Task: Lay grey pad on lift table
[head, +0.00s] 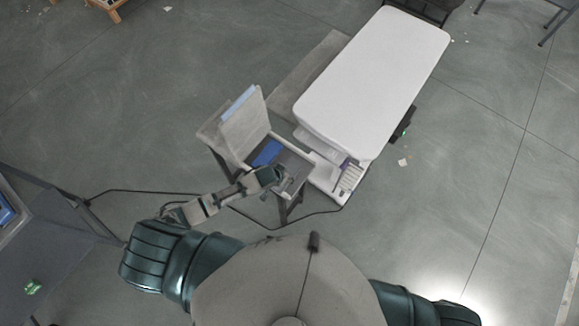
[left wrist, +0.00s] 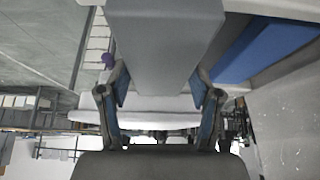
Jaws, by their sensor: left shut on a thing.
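The white lift table (head: 375,80) stands right of centre in the head view, its long top bare. My left gripper (head: 276,177) is low over a small stand (head: 285,199) just left of the table's near end. In the left wrist view, my left gripper (left wrist: 160,98) is shut on a grey block-like piece, seemingly the grey pad (left wrist: 163,50), between its two blue-lined fingers. The pad's outline is hard to make out in the head view. My right gripper is out of view.
A blue item (head: 267,152) lies on the stand, beside an upright grey panel (head: 245,125). A dark cable (head: 150,191) runs across the floor to the stand. A bench (head: 55,245) is at far left. The floor right of the table is mostly open.

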